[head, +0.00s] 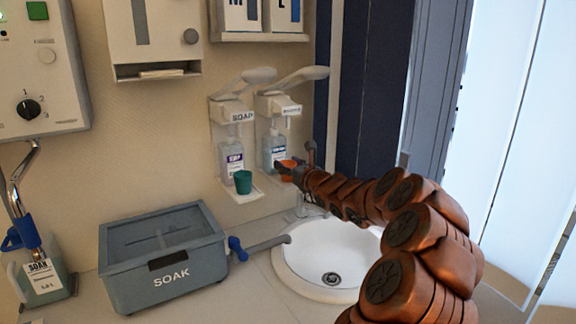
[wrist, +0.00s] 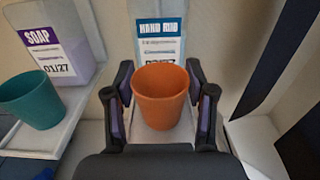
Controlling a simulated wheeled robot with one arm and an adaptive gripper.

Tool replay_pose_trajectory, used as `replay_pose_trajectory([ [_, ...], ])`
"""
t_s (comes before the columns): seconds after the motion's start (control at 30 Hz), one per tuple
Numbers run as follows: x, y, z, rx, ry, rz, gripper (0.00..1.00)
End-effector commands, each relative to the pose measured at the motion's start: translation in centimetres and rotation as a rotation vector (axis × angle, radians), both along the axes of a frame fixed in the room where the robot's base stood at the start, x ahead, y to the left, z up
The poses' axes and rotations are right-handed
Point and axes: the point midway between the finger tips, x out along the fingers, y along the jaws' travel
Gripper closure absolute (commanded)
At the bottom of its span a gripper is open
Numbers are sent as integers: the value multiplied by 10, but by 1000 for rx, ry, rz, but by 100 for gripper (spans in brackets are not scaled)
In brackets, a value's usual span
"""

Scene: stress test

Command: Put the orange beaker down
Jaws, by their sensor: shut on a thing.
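The orange beaker (head: 287,166) is in front of the hand rub bottle (head: 274,150) on the wall. In the wrist view the orange beaker (wrist: 161,97) is upright, with its open top showing. My gripper (wrist: 161,92) is shut on it, one finger on each side. In the head view my gripper (head: 291,172) reaches in from the right and hides part of the beaker. A pale ledge (wrist: 133,134) shows beneath the beaker; I cannot tell whether the beaker touches it.
A teal beaker (head: 243,182) stands on a white ledge (head: 240,197) under the soap bottle (head: 230,160), left of my gripper. A round sink (head: 318,242) lies below. A grey SOAK box (head: 165,265) is on the counter at left. Dispenser levers (head: 300,78) stick out above.

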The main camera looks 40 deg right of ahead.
Motion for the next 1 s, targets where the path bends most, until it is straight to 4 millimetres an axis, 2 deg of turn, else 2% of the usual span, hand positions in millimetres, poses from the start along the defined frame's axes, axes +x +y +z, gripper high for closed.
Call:
replay_pose_trajectory([
  [0.07,0,0,-3,0,-1,0,77],
  [0.1,0,0,-3,0,-1,0,44],
  [0.33,0,0,-2,0,0,0,20],
  [0.77,0,0,3,0,1,0,20],
  [1.0,-26,0,0,2,-1,-3,20],
])
